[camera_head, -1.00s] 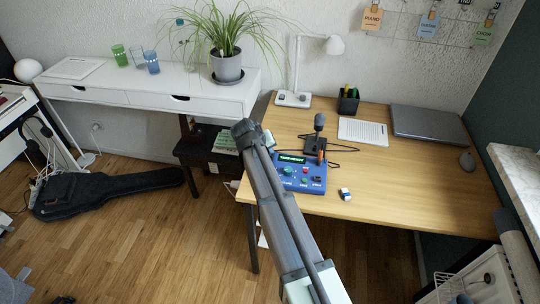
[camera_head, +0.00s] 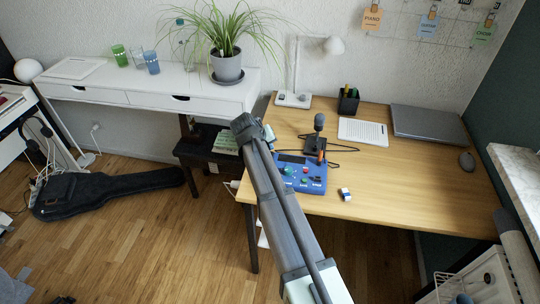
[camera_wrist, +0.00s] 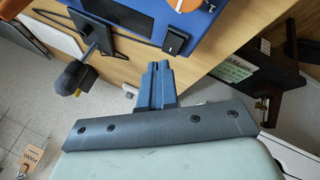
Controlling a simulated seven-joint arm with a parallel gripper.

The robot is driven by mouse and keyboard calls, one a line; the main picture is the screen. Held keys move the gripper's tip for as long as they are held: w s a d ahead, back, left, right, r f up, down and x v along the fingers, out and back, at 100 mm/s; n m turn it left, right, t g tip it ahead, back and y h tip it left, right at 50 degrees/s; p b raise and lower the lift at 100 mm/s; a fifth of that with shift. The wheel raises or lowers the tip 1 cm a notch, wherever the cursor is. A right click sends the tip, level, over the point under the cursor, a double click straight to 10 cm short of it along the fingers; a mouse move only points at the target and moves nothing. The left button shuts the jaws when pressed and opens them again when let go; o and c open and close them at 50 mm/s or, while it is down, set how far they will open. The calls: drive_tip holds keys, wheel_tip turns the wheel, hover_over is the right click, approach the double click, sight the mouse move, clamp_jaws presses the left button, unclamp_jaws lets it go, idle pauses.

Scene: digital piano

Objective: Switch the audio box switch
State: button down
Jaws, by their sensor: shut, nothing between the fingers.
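The blue audio box (camera_head: 301,182) lies on the wooden desk near its left edge. It has coloured buttons and knobs, and its display (camera_head: 291,159) is dark. In the wrist view the box (camera_wrist: 208,32) fills the upper middle, with a black switch (camera_wrist: 176,42) near its edge. My gripper (camera_wrist: 158,66) is shut and empty, its fingertips just below the switch in that picture. I cannot tell whether they touch it. In the head view my arm hides the fingers and the box's left side.
A microphone (camera_head: 319,122) on a black stand is behind the box, with a cable on the desk. A small white-and-dark object (camera_head: 345,194) lies to the right. The desk's right front is clear.

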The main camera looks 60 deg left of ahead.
drive_tip(key=r, duration=0.5)
drive_tip(key=shift+w+a, duration=0.3)
idle(0.4)
drive_tip(key=shift+f, duration=0.1)
idle(0.4)
